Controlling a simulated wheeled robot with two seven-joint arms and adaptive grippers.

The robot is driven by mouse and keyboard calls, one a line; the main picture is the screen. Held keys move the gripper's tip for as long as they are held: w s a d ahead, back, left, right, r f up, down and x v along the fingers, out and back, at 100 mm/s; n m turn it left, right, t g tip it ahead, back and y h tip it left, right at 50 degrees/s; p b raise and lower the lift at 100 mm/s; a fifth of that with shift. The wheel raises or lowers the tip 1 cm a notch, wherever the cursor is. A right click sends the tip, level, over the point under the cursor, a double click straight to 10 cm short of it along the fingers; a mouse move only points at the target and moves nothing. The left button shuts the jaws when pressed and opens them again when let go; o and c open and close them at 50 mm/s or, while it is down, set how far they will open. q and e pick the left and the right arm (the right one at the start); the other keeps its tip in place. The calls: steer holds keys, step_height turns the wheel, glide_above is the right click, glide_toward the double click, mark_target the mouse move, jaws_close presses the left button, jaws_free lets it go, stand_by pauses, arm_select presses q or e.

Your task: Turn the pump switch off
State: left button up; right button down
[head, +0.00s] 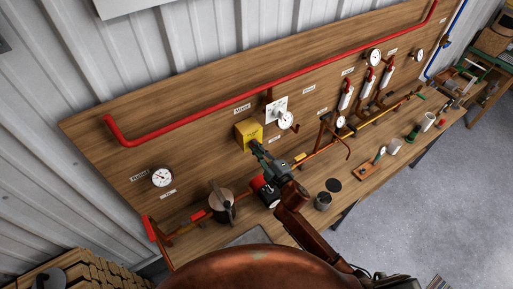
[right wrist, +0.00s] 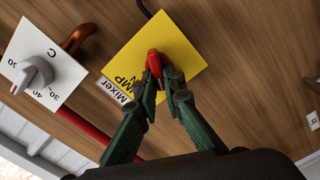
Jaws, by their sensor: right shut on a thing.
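The pump switch is a red knob (right wrist: 154,64) on a yellow plate (right wrist: 172,45) with the letters "MP" partly readable beside the gripper. In the head view it shows as a yellow box (head: 245,136) on the wooden backboard. My right gripper (right wrist: 162,80) is at the knob, its two green fingers closed around it. In the head view my right gripper (head: 257,149) reaches up to the yellow box and hides part of its front. The fingers cover part of the knob and the lettering. My left gripper is in neither view.
A white thermostat plate (right wrist: 42,70) with a grey knob is beside the yellow plate. A round gauge (head: 286,120) is close to the right of the yellow box. A red pipe (head: 290,78) runs above. A kettle-like vessel (head: 222,205) and a dark cup (head: 323,201) stand on the bench below.

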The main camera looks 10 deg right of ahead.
steer(key=n, duration=0.3)
steer(key=n+b, duration=0.1)
steer(key=n, duration=0.1)
steer(key=shift+a+f, duration=0.1)
steer(key=shift+f, duration=0.15)
steer(key=shift+n, duration=0.3)
steer(key=c, duration=2)
jaws_free()
steer(key=shift+c, duration=0.2)
steer(key=v, duration=1.2)
steer(key=shift+f, duration=0.1)
